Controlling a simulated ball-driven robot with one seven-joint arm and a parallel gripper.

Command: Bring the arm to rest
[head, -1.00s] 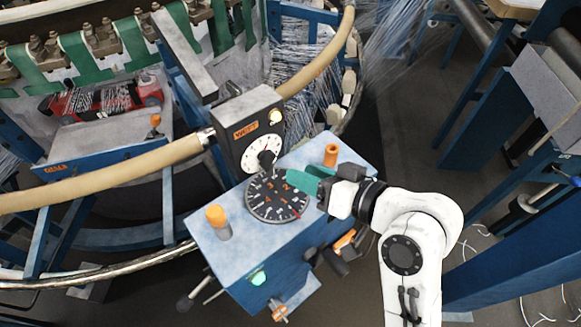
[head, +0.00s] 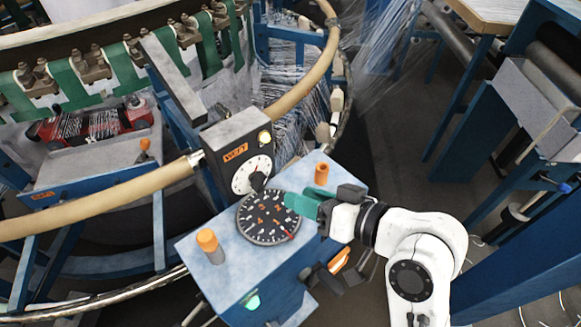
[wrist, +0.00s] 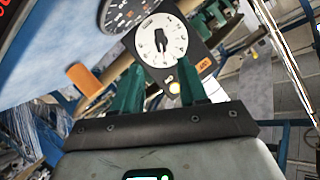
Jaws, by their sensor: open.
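My gripper (head: 292,203) has teal fingers and sits at the right edge of the black numbered dial (head: 266,228) on top of the blue control box. In the wrist view my two fingers (wrist: 158,85) are apart, with nothing between them. Beyond them stands a white-faced gauge (wrist: 161,40) with a black knob, on a dark panel. The same gauge shows in the head view (head: 252,176), just behind the black dial. My white arm reaches in from the lower right. From the head view I cannot tell whether the fingertips touch the dial.
The blue box (head: 213,287) carries two orange-topped posts, one front left (head: 207,240) and one behind the gripper (head: 321,174). A tan ring rail (head: 100,203) curves past its left. Blue machine frames stand at right. Dark floor (head: 400,130) lies open between.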

